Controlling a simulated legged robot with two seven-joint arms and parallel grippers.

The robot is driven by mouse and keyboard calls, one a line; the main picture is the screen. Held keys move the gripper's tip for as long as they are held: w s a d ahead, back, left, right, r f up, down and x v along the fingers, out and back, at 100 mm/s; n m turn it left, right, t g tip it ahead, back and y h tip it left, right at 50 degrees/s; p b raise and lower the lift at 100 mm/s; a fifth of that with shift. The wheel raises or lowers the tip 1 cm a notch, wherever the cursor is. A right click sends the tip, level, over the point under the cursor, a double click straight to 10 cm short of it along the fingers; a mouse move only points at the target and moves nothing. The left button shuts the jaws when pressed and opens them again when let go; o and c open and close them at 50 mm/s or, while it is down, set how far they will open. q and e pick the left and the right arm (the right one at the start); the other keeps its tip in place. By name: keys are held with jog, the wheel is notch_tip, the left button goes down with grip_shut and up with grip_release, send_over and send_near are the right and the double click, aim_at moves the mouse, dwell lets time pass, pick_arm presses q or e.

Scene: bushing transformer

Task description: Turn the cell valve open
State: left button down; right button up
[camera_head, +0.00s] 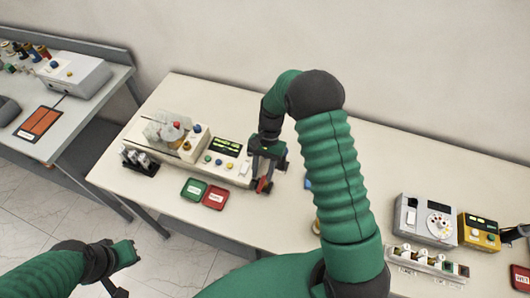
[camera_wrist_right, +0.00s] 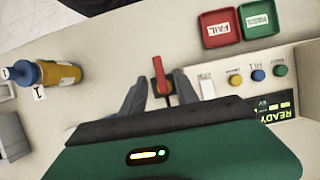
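The valve has a red lever (camera_wrist_right: 160,75) on a dark body at the end of the white tester (camera_head: 230,172). The lever also shows in the head view (camera_head: 262,185). My right gripper (camera_wrist_right: 161,80) is open, its dark fingers on either side of the lever, with small gaps visible. I cannot tell whether a finger touches it. In the head view the right gripper (camera_head: 264,182) points down at this end of the tester. My left gripper (camera_head: 130,255) is low at the left, away from the table; its opening is unclear.
Green (camera_head: 193,189) and red (camera_head: 215,197) trays lie before the tester. A blue-capped yellow bottle (camera_wrist_right: 60,74) stands beyond the valve. A grey dial box (camera_head: 425,220), a yellow meter (camera_head: 478,232) and a vial rack (camera_head: 425,264) are at the right. The table front is largely clear.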

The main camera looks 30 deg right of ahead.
jog(key=b+v, duration=0.2)
jog(key=v, duration=1.1)
jog(key=shift+w, duration=0.1)
jog(key=s+a+f+n+t+h+b, duration=0.1)
jog(key=s+a+f+n+t+b, duration=0.1)
jog(key=s, duration=0.5)
jog(key=s+a+f+n+t+h+b, duration=0.2)
jog(key=s+a+f+n+t+b, duration=0.1)
jog(key=s+a+f+n+b, duration=0.2)
notch_tip(320, 180, down, 3)
jog(key=s+a+n, duration=0.1)
jog(key=s+n, duration=0.1)
jog(key=n, duration=0.1)
jog(key=shift+s+f+t+h, duration=0.2)
jog(key=shift+t+h, duration=0.1)
